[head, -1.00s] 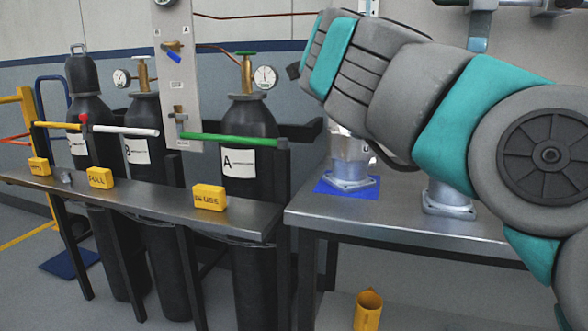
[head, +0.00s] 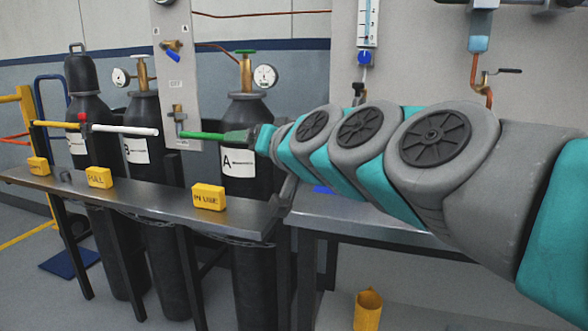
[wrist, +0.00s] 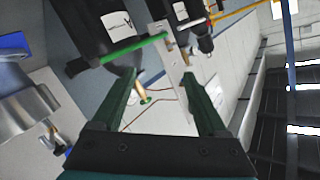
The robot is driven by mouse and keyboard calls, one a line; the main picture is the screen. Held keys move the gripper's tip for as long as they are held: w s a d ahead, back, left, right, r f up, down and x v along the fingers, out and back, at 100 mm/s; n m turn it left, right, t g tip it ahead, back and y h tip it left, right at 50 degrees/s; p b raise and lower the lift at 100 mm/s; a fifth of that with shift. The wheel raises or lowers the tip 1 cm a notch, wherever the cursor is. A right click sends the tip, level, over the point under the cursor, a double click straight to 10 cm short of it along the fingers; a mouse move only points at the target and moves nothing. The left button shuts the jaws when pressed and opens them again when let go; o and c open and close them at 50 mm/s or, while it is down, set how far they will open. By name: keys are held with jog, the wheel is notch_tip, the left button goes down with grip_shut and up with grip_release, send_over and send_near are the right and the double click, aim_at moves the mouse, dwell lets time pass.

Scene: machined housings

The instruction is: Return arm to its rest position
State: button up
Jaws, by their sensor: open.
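My arm reaches from the right edge of the head view leftward across the bench, its far end in front of cylinder A (head: 240,178). My gripper (wrist: 160,74) shows in the wrist view with two dark green fingers spread apart and nothing between them. A grey metal housing (wrist: 22,100) is at the left of the wrist view, apart from the fingers. In the head view my arm hides the housings, and only a sliver of the blue mat (head: 322,189) shows.
The steel bench (head: 370,232) lies below my arm. Several gas cylinders stand at the left behind a rail with yellow blocks, one being the IN USE block (head: 208,197). A green bar (head: 205,136) ends near my arm's far end.

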jog(key=s+d+f+n+g+h, duration=0.1)
jog(key=s+d+f+g, duration=0.2)
jog(key=f, duration=0.5)
jog(key=s+d+f+g+h, duration=0.1)
jog(key=s+f+g+h, duration=0.1)
jog(key=s+f, duration=0.5)
jog(key=s+d+f+m+g+h, duration=0.1)
jog(key=s+d+f+g+h, duration=0.2)
jog(key=s+d+f, duration=0.6)
jog(key=s+d+f+g+h, duration=0.2)
jog(key=s+d+f+g, duration=0.4)
jog(key=s, duration=0.8)
jog(key=d+f, duration=0.3)
jog(key=f, duration=0.2)
jog(key=shift+d+f+m+g+h, duration=0.2)
jog(key=shift+f+m+g+h, duration=0.2)
